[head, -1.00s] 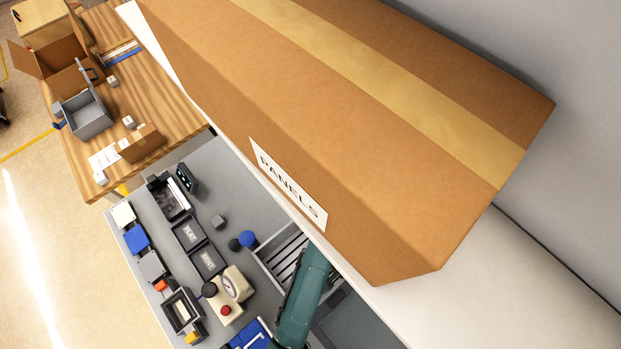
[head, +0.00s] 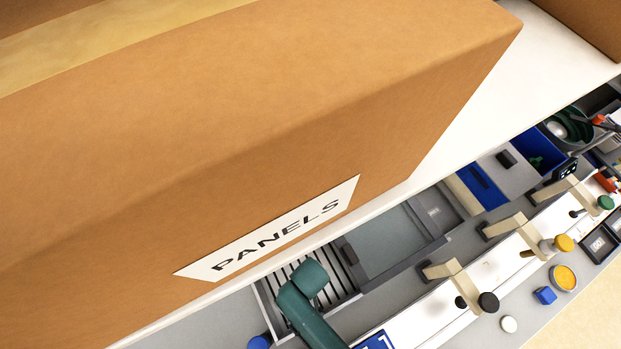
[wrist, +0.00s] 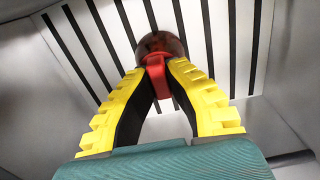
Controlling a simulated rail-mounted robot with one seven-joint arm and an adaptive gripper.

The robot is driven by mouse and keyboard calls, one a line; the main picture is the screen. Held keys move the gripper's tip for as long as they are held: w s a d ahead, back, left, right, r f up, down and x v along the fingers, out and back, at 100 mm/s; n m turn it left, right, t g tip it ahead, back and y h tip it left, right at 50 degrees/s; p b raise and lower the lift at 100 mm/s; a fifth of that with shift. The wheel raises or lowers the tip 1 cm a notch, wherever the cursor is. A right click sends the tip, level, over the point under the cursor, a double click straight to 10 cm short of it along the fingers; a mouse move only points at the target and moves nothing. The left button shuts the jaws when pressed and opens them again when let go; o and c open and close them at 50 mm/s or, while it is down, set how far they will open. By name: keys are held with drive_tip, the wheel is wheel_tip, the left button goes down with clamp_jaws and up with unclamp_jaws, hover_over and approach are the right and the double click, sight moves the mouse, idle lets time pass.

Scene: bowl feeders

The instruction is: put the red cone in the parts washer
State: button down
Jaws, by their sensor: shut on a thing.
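The red cone (wrist: 156,80) is between the fingertips of my gripper (wrist: 157,75) in the wrist view. A dark reddish round part shows just beyond the tips. My gripper is shut on the cone, its yellow fingers meeting at it. Beyond lies the slatted floor of a grey basin (wrist: 225,40), apparently the parts washer, with pale walls around it. The cone appears inside or over this basin; whether it touches the slats I cannot tell. In the head view the slatted basin (head: 341,268) lies below the big box, with my teal arm over it. My gripper and the cone are hidden there.
A large cardboard box marked PANELS (head: 290,160) on a white shelf (head: 480,105) blocks much of the head view. Right of the basin are a grey-framed panel (head: 390,240), several beige stands (head: 455,280) and a blue bin (head: 540,150).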

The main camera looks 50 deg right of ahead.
drive_tip(key=shift+f, duration=0.15)
drive_tip(key=shift+f, duration=0.15)
drive_tip(key=c, duration=1.2)
unclamp_jaws()
drive_tip(key=shift+c, duration=0.2)
wheel_tip(320, 180, up, 12)
drive_tip(key=shift+r+p, duration=0.2)
drive_tip(key=shift+p, duration=0.25)
